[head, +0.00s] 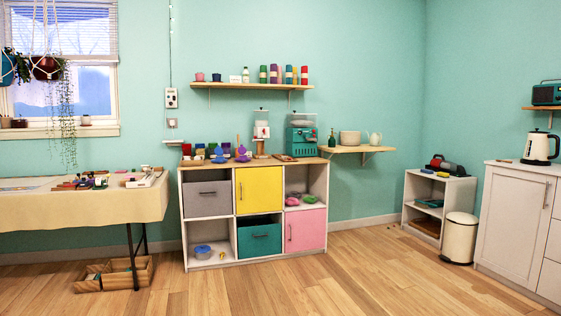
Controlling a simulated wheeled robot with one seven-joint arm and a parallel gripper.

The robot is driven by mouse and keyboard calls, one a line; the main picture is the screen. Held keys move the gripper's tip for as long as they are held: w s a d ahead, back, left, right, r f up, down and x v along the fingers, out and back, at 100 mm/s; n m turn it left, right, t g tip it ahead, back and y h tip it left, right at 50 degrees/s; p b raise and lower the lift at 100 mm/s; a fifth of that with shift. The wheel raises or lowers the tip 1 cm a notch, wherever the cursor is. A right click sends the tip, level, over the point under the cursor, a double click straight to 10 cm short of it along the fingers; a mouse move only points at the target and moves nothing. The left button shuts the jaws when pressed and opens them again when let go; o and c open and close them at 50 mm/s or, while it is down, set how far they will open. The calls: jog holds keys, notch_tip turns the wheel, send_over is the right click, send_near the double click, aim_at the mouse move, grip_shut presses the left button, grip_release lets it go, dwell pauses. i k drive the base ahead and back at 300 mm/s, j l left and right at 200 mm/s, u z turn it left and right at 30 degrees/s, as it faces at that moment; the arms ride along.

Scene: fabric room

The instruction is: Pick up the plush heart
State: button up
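I cannot make out the plush heart for certain. A small dark pink item (292,201) lies in the open upper right compartment of the cube shelf (183,232), beside a small green item (310,199). It is too small to tell whether it is a heart. My gripper is not in this view.
A cloth-covered table (80,208) with small items stands at the left, with wooden boxes (100,278) beneath. A low white shelf (408,213), a bin (460,238) and a white cabinet (512,217) stand at the right. The wooden floor (350,280) in front is clear.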

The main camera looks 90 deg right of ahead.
aim_at(220, 160)
jog(key=z, duration=2.7)
